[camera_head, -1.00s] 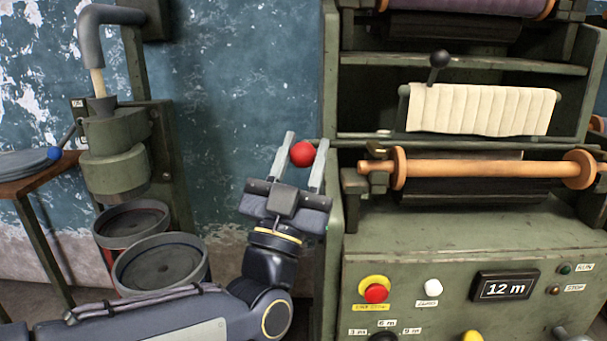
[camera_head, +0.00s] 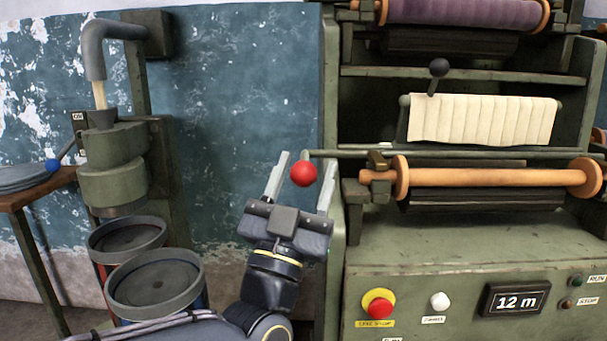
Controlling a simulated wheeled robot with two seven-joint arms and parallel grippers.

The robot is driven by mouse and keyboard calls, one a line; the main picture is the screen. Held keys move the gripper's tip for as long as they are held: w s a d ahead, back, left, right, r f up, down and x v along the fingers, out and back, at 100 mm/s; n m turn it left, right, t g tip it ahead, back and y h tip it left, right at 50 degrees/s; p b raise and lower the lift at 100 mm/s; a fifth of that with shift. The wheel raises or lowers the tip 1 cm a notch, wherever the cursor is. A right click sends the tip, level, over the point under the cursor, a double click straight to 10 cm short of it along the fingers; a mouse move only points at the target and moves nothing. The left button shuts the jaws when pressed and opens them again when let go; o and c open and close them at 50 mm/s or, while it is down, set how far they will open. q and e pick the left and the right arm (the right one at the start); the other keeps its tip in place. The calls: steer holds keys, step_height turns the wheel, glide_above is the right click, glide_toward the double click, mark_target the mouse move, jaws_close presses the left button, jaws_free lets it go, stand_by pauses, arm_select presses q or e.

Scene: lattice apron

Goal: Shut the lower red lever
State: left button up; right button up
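The lower red lever shows as a red ball knob (camera_head: 303,173) at the left end of a thin grey-green bar, on the left side of the green machine (camera_head: 440,245). My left gripper (camera_head: 299,180) is open, its two pale fingers pointing up with the red knob between them in the picture. A gap shows on each side of the knob, and I cannot tell whether a finger touches it. My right gripper is not in view.
An orange-flanged roller (camera_head: 480,178) and a cream cloth (camera_head: 480,120) are on the machine, with a black-knobbed lever (camera_head: 438,69) above. A red stop button (camera_head: 379,308) is on the front panel. Round bins (camera_head: 155,285) stand at left.

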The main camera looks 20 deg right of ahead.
arm_select(q)
steer(key=shift+r, duration=0.1)
steer(key=shift+v, duration=4)
steer(key=shift+w+a, duration=0.1)
